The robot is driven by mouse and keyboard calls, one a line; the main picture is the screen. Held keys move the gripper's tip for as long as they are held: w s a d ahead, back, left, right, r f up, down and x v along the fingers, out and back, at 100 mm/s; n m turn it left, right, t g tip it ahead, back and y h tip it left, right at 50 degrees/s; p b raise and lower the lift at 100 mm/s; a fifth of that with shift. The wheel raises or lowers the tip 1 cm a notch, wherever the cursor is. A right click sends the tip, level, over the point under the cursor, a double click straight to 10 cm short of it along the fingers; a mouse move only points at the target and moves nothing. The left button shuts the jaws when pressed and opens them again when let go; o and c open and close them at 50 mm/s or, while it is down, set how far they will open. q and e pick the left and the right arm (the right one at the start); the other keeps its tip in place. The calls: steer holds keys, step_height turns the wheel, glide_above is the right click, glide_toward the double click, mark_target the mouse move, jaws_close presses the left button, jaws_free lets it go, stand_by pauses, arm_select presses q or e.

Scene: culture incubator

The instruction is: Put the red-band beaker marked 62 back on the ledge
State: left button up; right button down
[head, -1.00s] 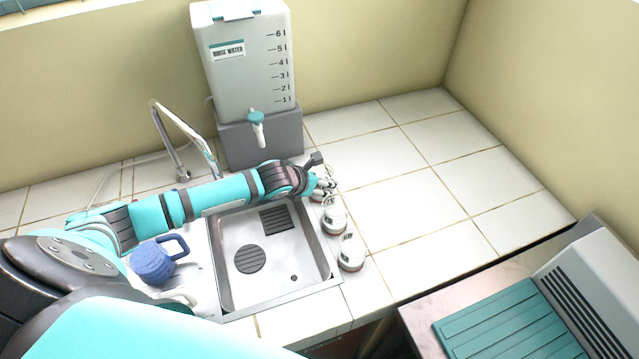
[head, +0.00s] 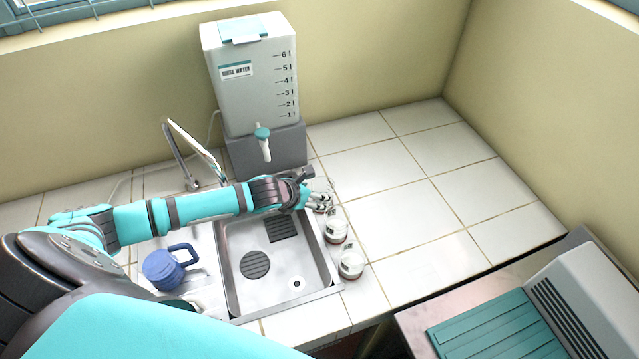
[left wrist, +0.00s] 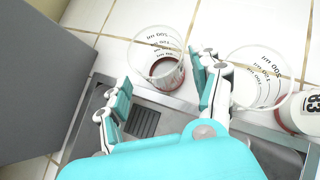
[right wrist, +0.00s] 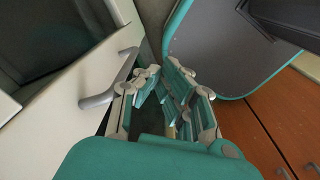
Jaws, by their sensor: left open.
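Small clear beakers stand in a row along the right side of the sink. In the head view the nearest beaker (head: 351,264) and the middle beaker (head: 337,228) are in the open. A far one is partly hidden by my left gripper (head: 319,198). In the left wrist view my left gripper (left wrist: 160,88) is open, with a beaker with a dark red bottom (left wrist: 164,72) just beyond and between its fingertips. A second beaker (left wrist: 258,78) stands right of the fingers. I cannot read a 62. My right gripper (right wrist: 160,76) appears empty, its fingers close together.
The sink (head: 275,255) lies below my left arm, with a blue jug (head: 165,268) to its left. A faucet (head: 185,150) and a rinse water tank (head: 255,80) stand behind. The tiled counter (head: 420,205) on the right is clear.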

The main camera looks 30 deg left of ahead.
arm_select(q)
steer(key=p+v, duration=0.3)
steer(key=v, duration=0.3)
steer(key=shift+s+r+p, duration=0.2)
steer(key=shift+s+p, duration=0.1)
steer(key=shift+p, duration=0.05)
arm_select(e)
step_height(320, 180, up, 5)
arm_select(q)
steer(key=shift+d, duration=0.1)
arm_select(e)
steer(key=shift+w, duration=0.1)
